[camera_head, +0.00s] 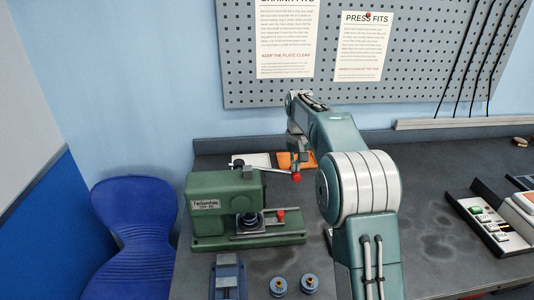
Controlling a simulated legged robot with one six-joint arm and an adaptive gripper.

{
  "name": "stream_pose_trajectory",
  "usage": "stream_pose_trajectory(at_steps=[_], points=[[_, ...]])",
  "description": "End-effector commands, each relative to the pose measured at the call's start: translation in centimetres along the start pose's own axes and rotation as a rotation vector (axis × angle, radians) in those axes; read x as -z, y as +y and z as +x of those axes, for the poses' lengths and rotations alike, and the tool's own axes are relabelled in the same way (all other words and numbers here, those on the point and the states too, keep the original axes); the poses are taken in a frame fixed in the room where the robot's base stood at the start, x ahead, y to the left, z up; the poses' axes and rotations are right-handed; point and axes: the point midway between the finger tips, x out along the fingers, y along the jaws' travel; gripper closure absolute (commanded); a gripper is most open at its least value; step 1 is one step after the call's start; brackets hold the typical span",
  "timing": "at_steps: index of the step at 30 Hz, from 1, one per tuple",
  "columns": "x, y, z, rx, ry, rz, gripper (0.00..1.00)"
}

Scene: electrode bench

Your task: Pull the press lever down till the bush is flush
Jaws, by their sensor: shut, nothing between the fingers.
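The green press (222,194) stands on the bench left of centre. Its lever (262,172) is a thin metal rod running right from the press top, nearly level, with a red ball knob (296,177) at its end. My gripper (300,166) is beside and just above the knob, small and partly hidden by my own arm; its fingers look shut and empty. I cannot tell whether it touches the knob. Below the press head is a dark round part with a silvery ring (250,223), likely at the bush; the bush's height is too small to read.
A second red knob (281,214) sits on the press base. A blue block fixture (228,279) and two round blue pieces (279,287) (309,284) are in front. An orange item (285,160) lies behind. A control panel (490,222) is at the right. A blue chair (127,225) stands left.

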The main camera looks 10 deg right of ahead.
Motion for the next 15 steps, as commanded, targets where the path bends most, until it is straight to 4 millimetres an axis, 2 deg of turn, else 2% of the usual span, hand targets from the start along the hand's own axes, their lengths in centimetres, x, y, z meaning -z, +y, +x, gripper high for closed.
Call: stream_pose_trajectory(at_steps=[6,15], points=[[-0.01,0.39,-1.16,0.0,0.0,0.0,1.0],[-0.01,0.41,-1.31,0.0,0.0,0.001,1.0]])
